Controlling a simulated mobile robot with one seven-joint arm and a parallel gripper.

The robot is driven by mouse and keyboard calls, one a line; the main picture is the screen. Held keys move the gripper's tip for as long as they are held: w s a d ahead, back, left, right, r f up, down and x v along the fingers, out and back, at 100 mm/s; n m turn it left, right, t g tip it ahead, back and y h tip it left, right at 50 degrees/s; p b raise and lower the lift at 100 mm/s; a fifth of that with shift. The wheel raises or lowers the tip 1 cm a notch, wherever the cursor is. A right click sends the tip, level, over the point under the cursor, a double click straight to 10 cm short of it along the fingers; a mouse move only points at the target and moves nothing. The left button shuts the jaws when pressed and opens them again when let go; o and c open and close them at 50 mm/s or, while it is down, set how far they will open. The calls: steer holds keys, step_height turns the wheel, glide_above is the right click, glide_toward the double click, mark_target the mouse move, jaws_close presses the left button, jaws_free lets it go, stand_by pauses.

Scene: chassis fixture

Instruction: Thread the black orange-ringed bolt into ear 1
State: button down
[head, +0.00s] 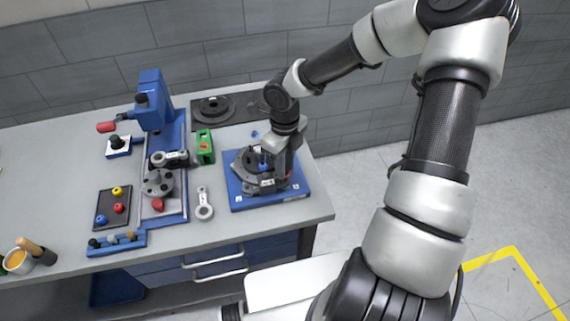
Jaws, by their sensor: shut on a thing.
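The chassis fixture (243,167) is a dark grey ringed part with ears, on a blue plate (294,190) at the table's right end. A small white label shows on its near side, too small to read, so I cannot tell which ear is ear 1. My gripper (268,160) points down over the fixture's middle and right side. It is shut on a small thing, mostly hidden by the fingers. A bit of blue shows by the fingertips. I cannot make out an orange ring there, nor whether the held thing touches an ear.
A blue rack (118,247) with several small pegs stands at the front left. A blue press (152,105), a green box (204,146), a grey link (204,205) and a dark tray (106,209) with coloured knobs stand left of the fixture. A black plate (222,113) lies behind.

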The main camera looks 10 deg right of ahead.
steer(key=shift+f, duration=0.3)
steer(key=shift+f, duration=0.5)
stand_by(0.4)
steer(key=shift+f, duration=0.2)
steer(key=m, duration=0.3)
steer(key=shift+s+f, duration=0.1)
steer(key=shift+d, duration=0.1)
steer(key=shift+m, duration=0.6)
steer(key=m, duration=0.2)
steer(key=shift+f+m, duration=0.1)
steer(key=shift+m, duration=0.3)
